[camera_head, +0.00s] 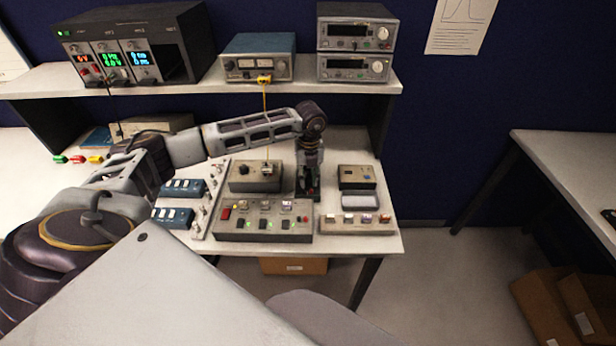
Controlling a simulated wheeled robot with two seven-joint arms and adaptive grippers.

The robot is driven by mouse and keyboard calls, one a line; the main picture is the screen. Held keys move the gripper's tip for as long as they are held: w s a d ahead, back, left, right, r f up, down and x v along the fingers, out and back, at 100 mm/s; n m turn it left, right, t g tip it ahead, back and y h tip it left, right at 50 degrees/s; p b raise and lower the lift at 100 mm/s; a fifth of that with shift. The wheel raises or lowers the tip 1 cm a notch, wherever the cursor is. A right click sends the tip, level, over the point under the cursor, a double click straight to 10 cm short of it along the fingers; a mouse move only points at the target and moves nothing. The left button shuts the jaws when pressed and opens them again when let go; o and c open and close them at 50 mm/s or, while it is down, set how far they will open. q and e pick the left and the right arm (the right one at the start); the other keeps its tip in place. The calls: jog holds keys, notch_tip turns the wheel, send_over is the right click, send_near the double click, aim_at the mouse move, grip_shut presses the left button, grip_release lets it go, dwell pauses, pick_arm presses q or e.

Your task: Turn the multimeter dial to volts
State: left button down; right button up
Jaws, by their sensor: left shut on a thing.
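My left arm reaches in from the left across the bench, and my left gripper (310,187) points straight down between a grey box with a knob and a small dark box. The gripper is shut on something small. A dark object shows around its fingertips, with small red marks, and may be the multimeter. Its dial and dial setting are hidden by the gripper and too small to read. My right gripper is out of view.
A knob box (254,178) stands left of the gripper, a small dark box (357,178) right, and a switch panel (264,222) in front. A shelf (205,86) behind carries power supplies and other instruments. The bench's right edge is close; open floor lies beyond.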

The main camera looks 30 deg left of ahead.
pick_arm(q)
jog(key=shift+m+b, duration=0.3)
jog(key=shift+m, duration=0.1)
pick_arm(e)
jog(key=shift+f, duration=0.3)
pick_arm(q)
jog(key=m+b, duration=0.2)
jog(key=m, duration=0.1)
jog(key=shift+f, duration=0.1)
jog(key=shift+m+b, duration=0.45)
jog(key=shift+m, duration=0.65)
jog(key=shift+m+b, duration=0.65)
jog(key=shift+m, duration=0.85)
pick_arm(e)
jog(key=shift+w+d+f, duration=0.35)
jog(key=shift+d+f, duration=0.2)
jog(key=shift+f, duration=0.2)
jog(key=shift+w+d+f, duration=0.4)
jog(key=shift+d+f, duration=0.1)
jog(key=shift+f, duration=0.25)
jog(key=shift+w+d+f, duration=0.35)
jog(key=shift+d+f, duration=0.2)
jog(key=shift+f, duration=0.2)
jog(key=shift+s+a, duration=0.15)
